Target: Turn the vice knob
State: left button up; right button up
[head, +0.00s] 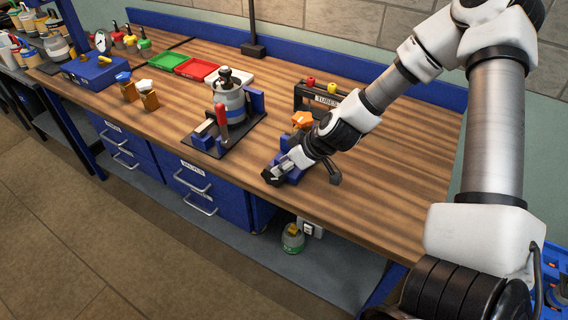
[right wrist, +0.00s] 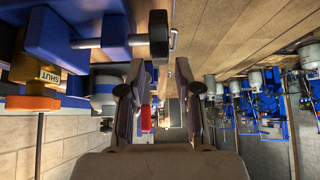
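The blue vice (head: 290,174) stands near the bench's front edge, partly hidden by my right arm. In the right wrist view its blue body (right wrist: 80,28) is at the upper left. A rod runs from it to a black knob (right wrist: 158,36), just past the fingertips and above the gap between them in the picture. In the head view the dark knob (head: 270,177) is at the tips of my right gripper (head: 284,164). That gripper (right wrist: 160,75) is open, with nothing between its fingers. Whether a finger touches the knob I cannot tell. My left gripper is out of view.
An orange knob (head: 302,119) stands behind my right gripper; in the right wrist view an orange disc (right wrist: 30,103) is beside a "SHUT" label. A black board (head: 226,135) with a grey container and red-handled clamp is to the left. Bare wood (head: 400,190) lies right.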

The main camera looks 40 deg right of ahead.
aim_at(270, 174)
jog(key=w+r+g+p, duration=0.1)
jog(key=p, duration=0.4)
jog(key=w+r+g+h+p, duration=0.1)
jog(key=p, duration=0.3)
jog(key=shift+w+a+g+p, duration=0.1)
jog(key=shift+a+g+p, duration=0.2)
jog(key=shift+g+p, duration=0.1)
notch_tip(270, 174, down, 4)
jog(key=b, duration=0.3)
jog(key=shift+a+r, duration=0.1)
jog(key=b+x, duration=0.5)
jog(key=b, duration=0.2)
jog(key=shift+w+a, duration=0.1)
jog(key=shift+w, duration=0.05)
grip_shut()
